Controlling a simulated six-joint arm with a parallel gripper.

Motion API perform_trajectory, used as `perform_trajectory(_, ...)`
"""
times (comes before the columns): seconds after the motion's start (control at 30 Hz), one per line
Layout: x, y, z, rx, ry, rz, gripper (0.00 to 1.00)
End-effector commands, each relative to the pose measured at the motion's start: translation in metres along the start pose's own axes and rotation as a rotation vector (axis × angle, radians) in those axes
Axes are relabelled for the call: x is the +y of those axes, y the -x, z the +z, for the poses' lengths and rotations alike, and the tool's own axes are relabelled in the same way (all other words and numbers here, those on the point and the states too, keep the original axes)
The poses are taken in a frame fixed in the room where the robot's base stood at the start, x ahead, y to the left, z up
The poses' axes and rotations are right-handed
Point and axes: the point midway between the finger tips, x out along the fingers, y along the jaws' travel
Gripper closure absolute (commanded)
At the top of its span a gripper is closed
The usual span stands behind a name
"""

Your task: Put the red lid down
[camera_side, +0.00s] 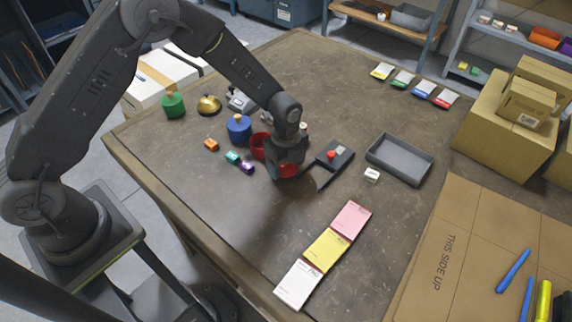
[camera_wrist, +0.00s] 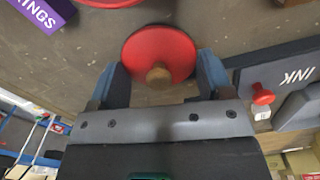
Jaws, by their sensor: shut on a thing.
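The red lid (camera_wrist: 160,48), round with a wooden knob (camera_wrist: 158,76), sits between the fingers of my gripper (camera_wrist: 161,66) in the wrist view. My gripper is shut on it. In the side view my gripper (camera_side: 286,170) is low over the table, and the lid (camera_side: 288,171) shows only in part behind the fingers. A red open pot (camera_side: 257,147) stands just left of my gripper; its edge also shows at the top of the wrist view (camera_wrist: 108,2). I cannot tell whether the lid touches the table.
A dark ink pad (camera_side: 334,159) with a red knob lies close on the right. Purple (camera_side: 246,167), teal (camera_side: 233,157) and orange (camera_side: 211,145) blocks lie to the left, near a blue pot (camera_side: 239,128). A grey tray (camera_side: 400,160) is further right. The front-left table is clear.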

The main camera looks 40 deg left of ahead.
Motion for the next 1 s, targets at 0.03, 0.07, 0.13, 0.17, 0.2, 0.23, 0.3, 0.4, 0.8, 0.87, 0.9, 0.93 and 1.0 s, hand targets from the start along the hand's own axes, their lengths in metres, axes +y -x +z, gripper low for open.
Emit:
perform_trajectory(0.03,0.0002,-0.0075,0.0002,0.0,0.0,0.001,0.49)
perform_trajectory(0.07,0.0002,-0.01,0.0003,0.0,0.0,0.001,0.49)
perform_trajectory(0.13,0.0,-0.0122,0.0004,0.0,0.0,0.0,0.49)
perform_trajectory(0.17,-0.0001,-0.0119,0.0004,0.0,0.0,-0.001,0.49)
perform_trajectory(0.2,-0.0002,-0.0116,0.0004,0.0,0.0,-0.001,0.49)
perform_trajectory(0.23,-0.0002,-0.0115,0.0004,0.0,0.0,-0.001,0.49)
perform_trajectory(0.3,-0.0001,-0.0114,0.0005,0.0,0.0,-0.001,0.49)
perform_trajectory(0.4,0.0,-0.0135,0.0005,0.0,0.0,0.0,0.49)
perform_trajectory(0.8,-0.0001,-0.0141,0.0005,0.0,0.0,-0.001,0.02)
perform_trajectory(0.87,-0.0001,-0.0141,0.0005,0.0,0.0,-0.001,0.02)
perform_trajectory(0.9,-0.0001,-0.014,0.0005,0.0,0.0,-0.001,0.02)
perform_trajectory(0.93,-0.0001,-0.0138,0.0005,0.0,0.0,-0.001,0.02)
perform_trajectory(1.0,-0.0003,-0.0117,0.0005,0.0,0.0,-0.002,0.02)
